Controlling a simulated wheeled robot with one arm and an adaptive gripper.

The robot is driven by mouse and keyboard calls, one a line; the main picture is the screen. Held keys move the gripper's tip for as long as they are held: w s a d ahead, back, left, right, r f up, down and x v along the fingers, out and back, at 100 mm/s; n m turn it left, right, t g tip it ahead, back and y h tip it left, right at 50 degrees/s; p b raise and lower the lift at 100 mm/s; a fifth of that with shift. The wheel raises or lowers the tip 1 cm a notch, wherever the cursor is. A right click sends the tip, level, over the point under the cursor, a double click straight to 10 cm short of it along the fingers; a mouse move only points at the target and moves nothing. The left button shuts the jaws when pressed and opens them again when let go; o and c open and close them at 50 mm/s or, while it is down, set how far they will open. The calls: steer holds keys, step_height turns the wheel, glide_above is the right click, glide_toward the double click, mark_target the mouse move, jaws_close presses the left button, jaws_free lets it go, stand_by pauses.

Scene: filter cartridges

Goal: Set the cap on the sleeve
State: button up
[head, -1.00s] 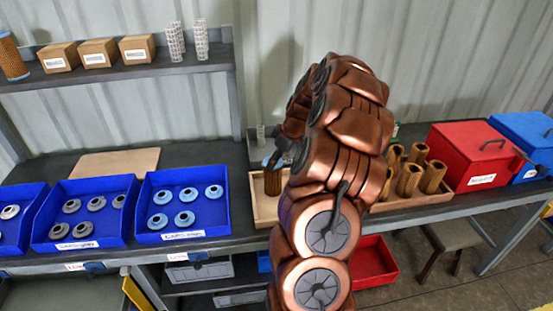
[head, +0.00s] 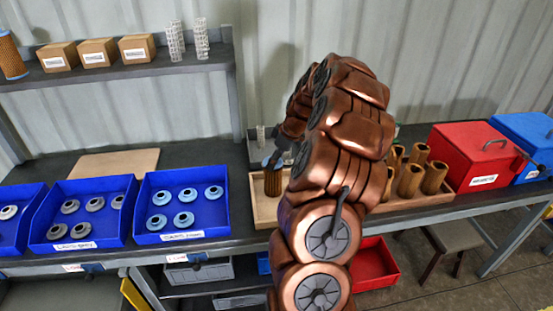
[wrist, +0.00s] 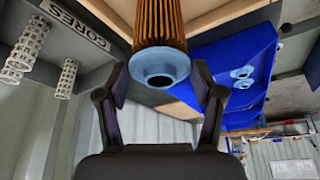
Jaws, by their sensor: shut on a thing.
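The light blue cap (wrist: 160,65) is a ring with a dark centre hole, held between the two fingers of my gripper (wrist: 160,82) in the wrist view. The brown pleated sleeve (wrist: 160,20) lies right behind the cap, and the two look lined up. In the head view the sleeve (head: 272,184) stands upright in a wooden tray (head: 262,214), with the blue cap (head: 270,164) at its top. Whether the cap is fully seated or a thin gap is left cannot be told. My gripper (head: 280,154) is partly hidden behind my arm.
A blue bin (head: 182,238) holds several blue caps, and another blue bin (head: 88,243) holds grey caps. Several brown sleeves (head: 410,180) stand at the tray's right. A red box (head: 468,158) is beyond them. White mesh cores (wrist: 66,80) show near the gripper in the wrist view.

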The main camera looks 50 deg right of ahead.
steer(key=shift+f+b, duration=0.7)
steer(key=shift+f, duration=0.05)
stand_by(0.7)
steer(key=o, duration=1)
steer(key=shift+c, duration=0.2)
steer(key=shift+r, duration=0.2)
steer(key=v, duration=1.2)
steer(key=shift+s+f, duration=0.1)
steer(key=shift+f, duration=0.05)
